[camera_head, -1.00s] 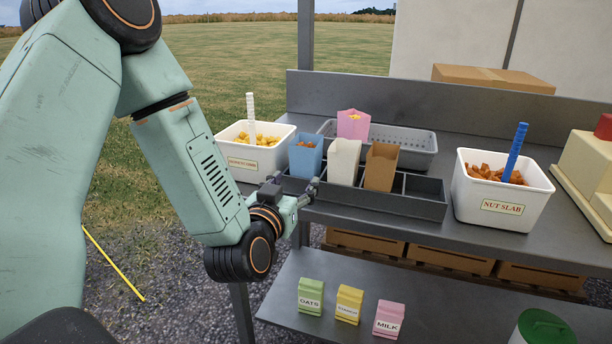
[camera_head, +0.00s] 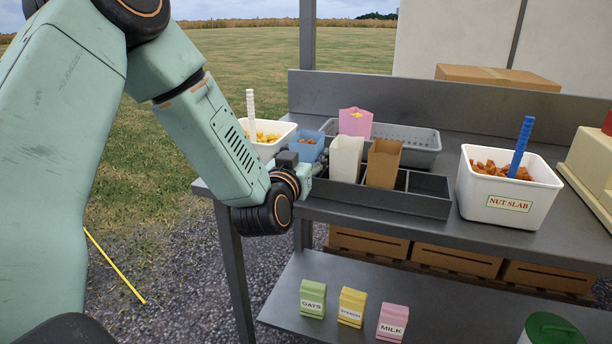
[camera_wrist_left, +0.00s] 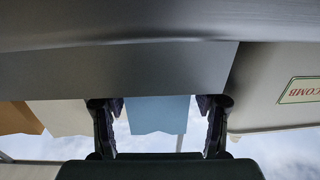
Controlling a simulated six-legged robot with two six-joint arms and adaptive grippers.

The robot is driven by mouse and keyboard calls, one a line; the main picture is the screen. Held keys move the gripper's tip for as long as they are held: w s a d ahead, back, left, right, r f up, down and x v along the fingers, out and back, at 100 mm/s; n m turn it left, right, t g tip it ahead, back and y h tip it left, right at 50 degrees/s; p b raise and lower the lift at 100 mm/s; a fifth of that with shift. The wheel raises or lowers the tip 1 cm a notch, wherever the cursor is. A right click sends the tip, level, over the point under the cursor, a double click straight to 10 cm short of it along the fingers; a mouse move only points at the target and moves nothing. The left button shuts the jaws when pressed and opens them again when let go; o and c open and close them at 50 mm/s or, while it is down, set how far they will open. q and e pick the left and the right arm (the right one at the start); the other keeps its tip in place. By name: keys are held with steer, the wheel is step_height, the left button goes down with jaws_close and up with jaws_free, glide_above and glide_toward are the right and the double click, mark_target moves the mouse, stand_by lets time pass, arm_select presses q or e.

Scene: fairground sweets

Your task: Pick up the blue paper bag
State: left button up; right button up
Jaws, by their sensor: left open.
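The blue paper bag (camera_head: 307,143) stands upright at the left end of the dark divided rack (camera_head: 420,204), with orange-brown pieces at its top. My left gripper (camera_head: 315,166) is at the front of the bag and hides its lower part in the head view. In the left wrist view, which is upside down, the blue bag (camera_wrist_left: 158,114) shows between the two open fingers of my left gripper (camera_wrist_left: 160,106). Gaps show between the bag and both fingers. My right gripper is not in view.
A white bag (camera_head: 346,158) and a brown bag (camera_head: 383,163) stand right of the blue one, with a pink bag (camera_head: 355,123) behind. A white tub (camera_head: 274,147) is close on the left. The nut slab tub (camera_head: 508,192) stands right. The rack's right compartments look empty.

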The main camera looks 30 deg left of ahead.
arm_select(q)
steer(key=shift+w, duration=0.4)
steer(key=shift+d, duration=0.1)
steer(key=shift+s, duration=0.2)
steer(key=shift+c, duration=1.2)
steer(key=shift+w, duration=0.1)
steer(key=c, duration=0.4)
step_height(320, 180, up, 10)
steer(key=p, duration=0.4)
steer(key=shift+f, duration=0.1)
